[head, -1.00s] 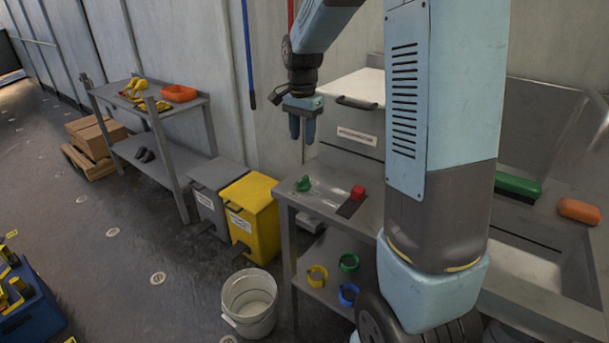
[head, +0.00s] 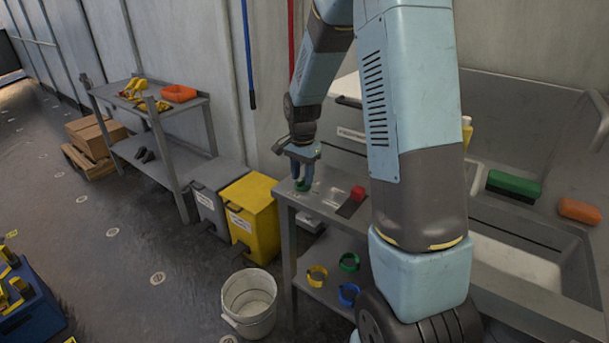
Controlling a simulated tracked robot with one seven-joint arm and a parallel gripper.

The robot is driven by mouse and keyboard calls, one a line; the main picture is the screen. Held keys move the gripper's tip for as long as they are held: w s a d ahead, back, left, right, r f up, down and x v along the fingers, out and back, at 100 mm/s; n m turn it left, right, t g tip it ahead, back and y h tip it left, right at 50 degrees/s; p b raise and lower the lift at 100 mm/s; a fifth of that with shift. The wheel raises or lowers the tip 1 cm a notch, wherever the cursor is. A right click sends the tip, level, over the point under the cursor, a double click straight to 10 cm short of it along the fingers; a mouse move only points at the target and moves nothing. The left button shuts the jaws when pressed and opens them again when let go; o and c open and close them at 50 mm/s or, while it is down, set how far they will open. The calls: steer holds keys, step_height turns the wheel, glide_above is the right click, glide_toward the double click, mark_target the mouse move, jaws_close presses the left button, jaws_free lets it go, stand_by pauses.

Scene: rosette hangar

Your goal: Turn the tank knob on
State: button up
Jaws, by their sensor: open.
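A small green knob-like piece (head: 301,186) sits near the left end of the grey bench top (head: 328,206). I take it for the tank knob, but cannot confirm this. My gripper (head: 303,184) points down over it, with its fingers low and about level with the piece. The fingers hide part of the green piece, and I cannot tell whether they touch it. The jaws are open. The knob's turned position cannot be made out.
A red block (head: 358,193) sits on a dark strip right of the gripper. Coloured rings (head: 348,262) lie on the shelf below. A yellow bin (head: 250,205) and white bucket (head: 249,300) stand to the left. A sink with a green brush (head: 514,185) is at right.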

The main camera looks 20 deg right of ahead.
steer(key=shift+f, duration=0.25)
steer(key=shift+c, duration=0.3)
jaws_close()
steer(key=shift+d, duration=0.2)
steer(key=shift+a, duration=0.15)
